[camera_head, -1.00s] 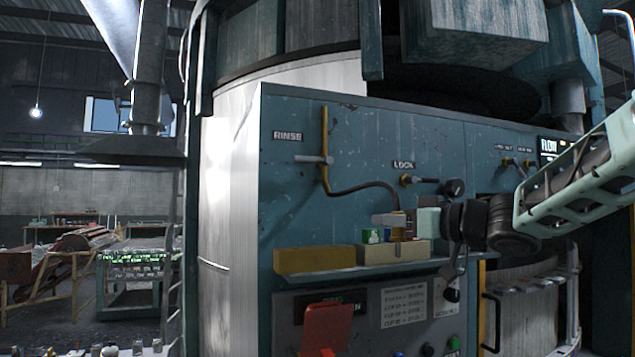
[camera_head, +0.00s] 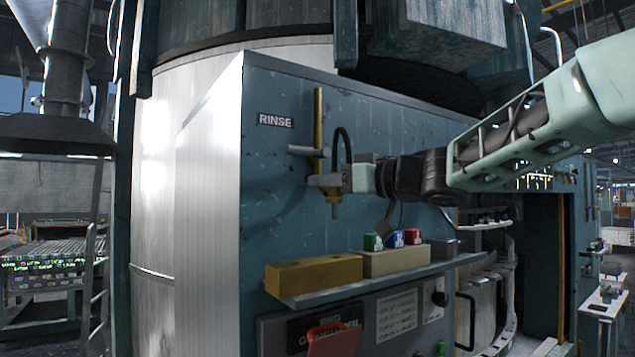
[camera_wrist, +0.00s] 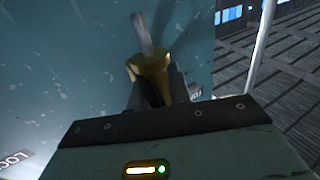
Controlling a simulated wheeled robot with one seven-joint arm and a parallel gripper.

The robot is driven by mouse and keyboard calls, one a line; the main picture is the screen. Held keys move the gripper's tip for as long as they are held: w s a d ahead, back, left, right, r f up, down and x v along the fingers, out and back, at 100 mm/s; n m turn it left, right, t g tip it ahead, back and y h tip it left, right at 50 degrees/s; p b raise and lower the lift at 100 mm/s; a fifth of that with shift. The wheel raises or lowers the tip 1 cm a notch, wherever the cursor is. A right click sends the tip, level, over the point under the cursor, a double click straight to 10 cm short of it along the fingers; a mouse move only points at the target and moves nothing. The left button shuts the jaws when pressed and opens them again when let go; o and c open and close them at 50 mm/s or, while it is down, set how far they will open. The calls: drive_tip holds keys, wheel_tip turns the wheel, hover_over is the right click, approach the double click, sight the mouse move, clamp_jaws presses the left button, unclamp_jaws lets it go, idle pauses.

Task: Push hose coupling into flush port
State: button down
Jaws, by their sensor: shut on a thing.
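My gripper (camera_head: 330,181) is shut on a brass hose coupling (camera_head: 334,198) in front of the blue panel (camera_head: 270,200), beside the upright yellow pipe (camera_head: 318,115). The coupling hangs roughly upright, its narrow tip pointing down. A black hose (camera_head: 342,140) arches above it. In the wrist view the brass coupling (camera_wrist: 150,66) sits between the dark fingers, with a grey tip (camera_wrist: 143,35) reaching outward.
A grey handle (camera_head: 306,151) sticks out from the yellow pipe below the RINSE label (camera_head: 275,120). Below my gripper, a shelf (camera_head: 375,278) carries a yellow block (camera_head: 314,272) and a pale block (camera_head: 396,261) with coloured pieces. The panel between gripper and yellow block is clear.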

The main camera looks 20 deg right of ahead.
drive_tip(key=shift+s+r, duration=0.1)
drive_tip(key=shift+r, duration=0.05)
drive_tip(key=shift+d+r+p, duration=0.1)
drive_tip(key=shift+p, duration=0.3)
wheel_tip(320, 180, down, 6)
drive_tip(key=b, duration=0.4)
drive_tip(key=shift+r, duration=0.1)
drive_tip(key=shift+p, duration=0.65)
idle(1.6)
drive_tip(key=shift+f+b, duration=1.4)
drive_tip(key=shift+f, duration=0.75)
drive_tip(key=c, duration=1.2)
unclamp_jaws()
